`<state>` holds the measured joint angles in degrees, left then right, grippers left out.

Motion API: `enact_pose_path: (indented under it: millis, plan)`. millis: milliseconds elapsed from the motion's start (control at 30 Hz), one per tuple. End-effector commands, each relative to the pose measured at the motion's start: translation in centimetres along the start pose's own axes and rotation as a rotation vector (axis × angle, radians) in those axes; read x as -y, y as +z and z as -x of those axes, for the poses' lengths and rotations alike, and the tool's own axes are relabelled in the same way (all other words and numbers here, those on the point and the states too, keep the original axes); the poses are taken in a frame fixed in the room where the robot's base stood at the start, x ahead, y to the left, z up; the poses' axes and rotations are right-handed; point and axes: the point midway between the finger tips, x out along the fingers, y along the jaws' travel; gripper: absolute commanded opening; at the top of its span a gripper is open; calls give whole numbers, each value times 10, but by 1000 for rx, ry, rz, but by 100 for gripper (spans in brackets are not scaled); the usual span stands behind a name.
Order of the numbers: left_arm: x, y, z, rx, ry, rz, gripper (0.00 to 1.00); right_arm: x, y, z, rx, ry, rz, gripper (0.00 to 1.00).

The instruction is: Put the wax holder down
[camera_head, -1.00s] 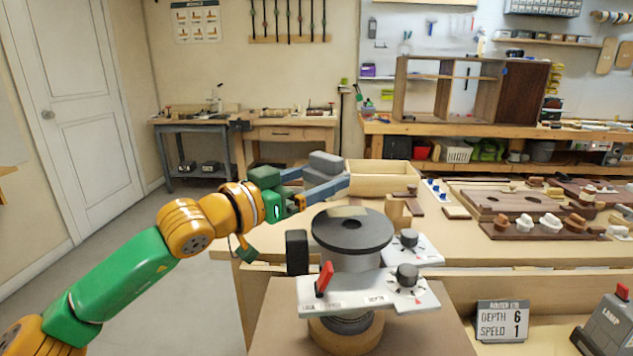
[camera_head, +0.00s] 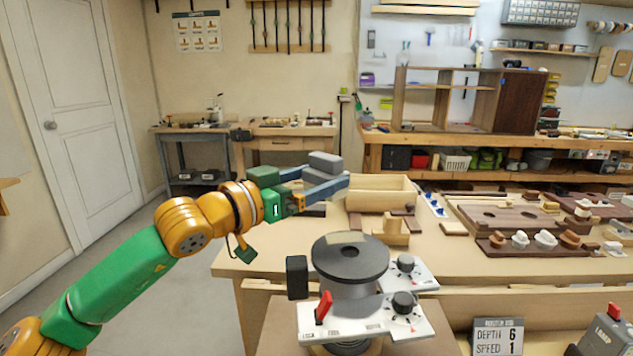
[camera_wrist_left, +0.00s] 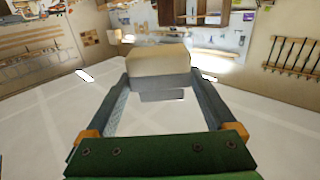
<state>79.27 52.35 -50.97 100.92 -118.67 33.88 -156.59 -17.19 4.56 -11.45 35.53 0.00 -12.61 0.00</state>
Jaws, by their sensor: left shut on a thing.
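The wax holder appears to be the grey block (camera_head: 325,161) in my left gripper (camera_head: 322,178). The gripper is shut on it and holds it raised in front of the bench. In the left wrist view the held block shows a beige part above a grey part (camera_wrist_left: 158,62), between the two fingers. The block looks clear of any surface in the head view. The fingers hide part of its lower side. My right gripper is not in view.
A router with a round black disc (camera_head: 350,258) and white plates stands at the front. Trays of knobs (camera_head: 530,243) lie at right. Bare bench top (camera_head: 270,256) shows left of the router.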

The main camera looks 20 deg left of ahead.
Motion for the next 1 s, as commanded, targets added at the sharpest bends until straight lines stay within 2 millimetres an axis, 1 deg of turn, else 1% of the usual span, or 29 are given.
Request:
enact_pose_path:
  millis: [167,267,367,500,600,700,733,767,867,1000]
  plan:
    - [0,0,0,-1,0,0,14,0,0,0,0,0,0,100]
    - [0,6,0,0,0,0,14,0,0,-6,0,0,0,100]
    - [0,28,0,2,0,1,14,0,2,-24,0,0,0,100]
    - [0,67,0,0,1,0,14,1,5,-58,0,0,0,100]
    - [-1,88,0,0,1,0,14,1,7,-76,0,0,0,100]
    - [-1,102,0,1,1,1,14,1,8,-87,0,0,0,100]
    - [-5,94,-4,-1,4,1,14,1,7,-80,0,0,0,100]
    - [-7,92,-7,-1,4,1,14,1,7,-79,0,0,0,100]
    - [-11,90,-12,0,2,2,14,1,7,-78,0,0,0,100]
    - [-11,89,-13,0,0,0,14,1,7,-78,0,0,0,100]
